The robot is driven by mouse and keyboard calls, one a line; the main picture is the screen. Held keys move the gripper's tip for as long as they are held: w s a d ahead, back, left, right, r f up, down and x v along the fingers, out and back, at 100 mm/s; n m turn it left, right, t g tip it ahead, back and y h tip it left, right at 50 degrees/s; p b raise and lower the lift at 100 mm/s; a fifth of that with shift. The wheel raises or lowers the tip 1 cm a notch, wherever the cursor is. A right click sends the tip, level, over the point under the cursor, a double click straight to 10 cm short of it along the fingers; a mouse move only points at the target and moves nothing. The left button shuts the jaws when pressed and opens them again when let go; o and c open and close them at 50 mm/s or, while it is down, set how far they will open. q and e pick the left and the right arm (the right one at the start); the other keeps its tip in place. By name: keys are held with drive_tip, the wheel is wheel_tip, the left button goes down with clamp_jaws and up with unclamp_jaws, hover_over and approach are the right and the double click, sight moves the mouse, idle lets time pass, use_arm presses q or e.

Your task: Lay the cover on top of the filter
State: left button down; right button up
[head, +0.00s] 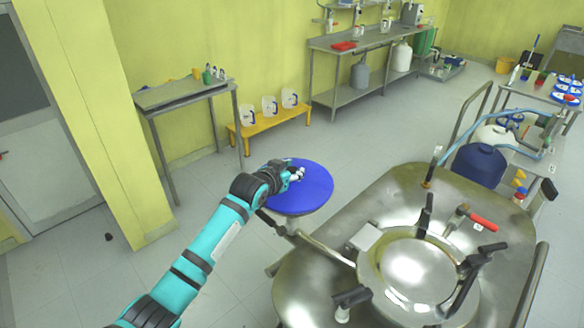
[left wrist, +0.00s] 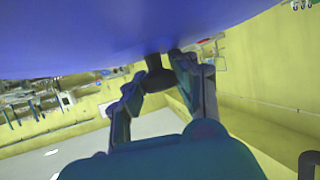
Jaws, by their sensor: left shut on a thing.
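The cover is a round, flat blue disc (head: 306,192), seen mid-picture in the head view. My left gripper (head: 296,174) is at the disc's upper left part. In the left wrist view the blue underside or face of the cover (left wrist: 90,30) fills the top. There the fingers of my left gripper (left wrist: 158,80) are closed around a dark knob (left wrist: 157,66) at the cover. My right gripper is not in view.
A large steel vessel (head: 385,195) with a round lid, clamps and a red-handled valve stands right of the disc. A steel side table (head: 180,92) and a low yellow bench (head: 268,120) with jugs stand behind.

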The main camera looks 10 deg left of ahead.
use_arm(q)
drive_tip(key=shift+f, duration=0.15)
drive_tip(key=shift+f, duration=0.2)
drive_tip(key=c, duration=1)
unclamp_jaws()
drive_tip(key=shift+r, duration=0.1)
